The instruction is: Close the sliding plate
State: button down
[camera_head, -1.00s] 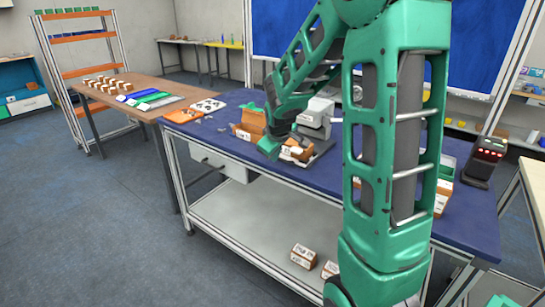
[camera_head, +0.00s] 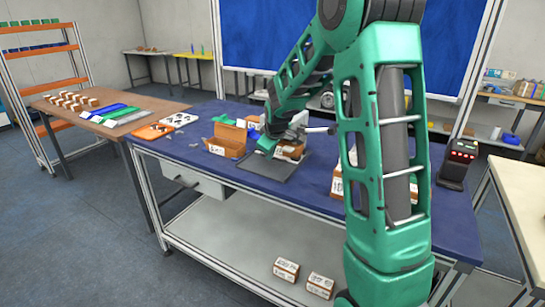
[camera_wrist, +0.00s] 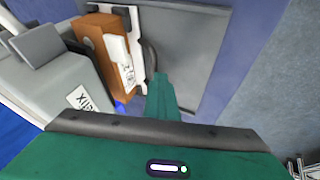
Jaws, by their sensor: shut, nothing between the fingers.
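My gripper (camera_head: 266,146) is over the dark blue table, at the left front of a small brown and white box (camera_head: 290,151). In the wrist view its green fingers (camera_wrist: 161,88) are together and empty, close to the front of this labelled box (camera_wrist: 94,42). The box sits at the mouth of a grey machine (camera_wrist: 60,85). A flat dark grey plate (camera_head: 280,176) lies in front of the machine, and it also shows in the wrist view (camera_wrist: 195,45). A thin black curved part stands between box and plate. I cannot tell for sure which part is the sliding plate, or whether my fingers touch it.
An open brown carton (camera_head: 226,140) stands left of the machine. An orange tray (camera_head: 152,131) lies at the table's left end. A black device with red lights (camera_head: 458,160) stands at the right end. Small boxes (camera_head: 286,269) lie on the lower shelf.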

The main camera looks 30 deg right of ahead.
jog(key=shift+w+d+r, duration=0.1)
jog(key=shift+w+d, duration=0.05)
jog(key=shift+d, duration=0.15)
jog(key=shift+a, duration=0.1)
jog(key=shift+a, duration=0.3)
jog(key=s+a, duration=0.1)
jog(key=a+r, duration=0.1)
jog(key=s+a, duration=0.1)
jog(key=shift+s+a+r, duration=0.15)
jog(key=shift+s+r, duration=0.15)
jog(key=shift+r, duration=0.05)
jog(key=v, duration=0.8)
jog(key=shift+s+a+r, duration=0.2)
jog(key=shift+s+r, duration=0.05)
jog(key=shift+s, duration=0.05)
jog(key=shift+s, duration=0.1)
jog(key=s+f+m+g, duration=0.1)
jog(key=s+m+g, duration=0.1)
jog(key=s, duration=1)
jog(key=s+f+m+g+y, duration=0.1)
jog(key=s+m, duration=0.4)
jog(key=s, duration=0.8)
jog(key=s+f+m+g+y, duration=0.1)
jog(key=s+f+m+g, duration=0.2)
jog(key=s, duration=0.9)
jog(key=shift+s+d+m, duration=0.2)
jog(key=shift+d+m, duration=0.15)
jog(key=shift+m, duration=0.35)
